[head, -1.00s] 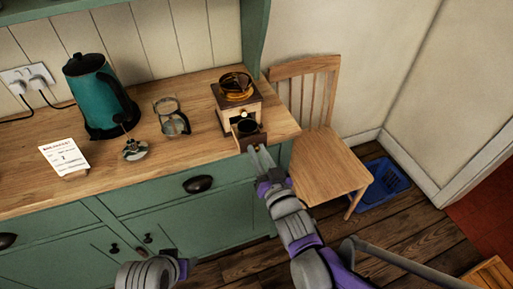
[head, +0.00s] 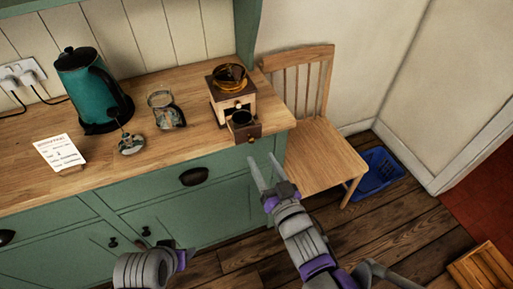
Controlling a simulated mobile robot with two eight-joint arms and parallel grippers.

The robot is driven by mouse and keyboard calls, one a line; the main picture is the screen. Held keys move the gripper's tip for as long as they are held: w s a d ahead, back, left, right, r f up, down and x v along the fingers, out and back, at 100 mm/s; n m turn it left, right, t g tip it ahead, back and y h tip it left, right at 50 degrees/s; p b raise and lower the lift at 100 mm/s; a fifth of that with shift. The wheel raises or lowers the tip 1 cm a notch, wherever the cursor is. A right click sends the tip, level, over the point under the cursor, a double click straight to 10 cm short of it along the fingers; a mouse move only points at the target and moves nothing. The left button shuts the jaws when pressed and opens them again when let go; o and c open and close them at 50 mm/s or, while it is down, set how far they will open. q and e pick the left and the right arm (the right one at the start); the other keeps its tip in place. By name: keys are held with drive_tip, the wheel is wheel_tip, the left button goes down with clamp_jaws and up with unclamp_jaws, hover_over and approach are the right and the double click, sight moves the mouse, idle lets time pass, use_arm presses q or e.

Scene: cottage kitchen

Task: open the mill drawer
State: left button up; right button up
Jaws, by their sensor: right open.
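The coffee mill (head: 233,97) stands near the right end of the wooden counter, with an amber bowl-like top. Its small dark drawer (head: 243,128) is pulled out at the front, and its dark inside shows. My right gripper (head: 263,172) is open and empty. It is below and in front of the drawer, apart from it, off the counter's front edge. My left arm (head: 150,268) shows at the bottom, by the lower cupboards. Its gripper jaws are not clear enough to read.
A glass jar (head: 166,110), a small metal lid-like part (head: 131,143), a teal kettle (head: 92,90) and a printed card (head: 60,152) are on the counter (head: 195,145). A wooden chair (head: 318,160) stands close at the right, with a blue crate (head: 378,172) beyond it.

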drive_tip(key=shift+v, duration=2.05)
drive_tip(key=s+d+f+m+g+h+p, duration=0.1)
drive_tip(key=s+d+g+h+p, duration=0.4)
drive_tip(key=s+d+g+p, duration=0.5)
drive_tip(key=shift+s+d+f+g+h, duration=0.25)
drive_tip(key=shift+d+f+g+h, duration=0.1)
drive_tip(key=shift+d+g, duration=0.55)
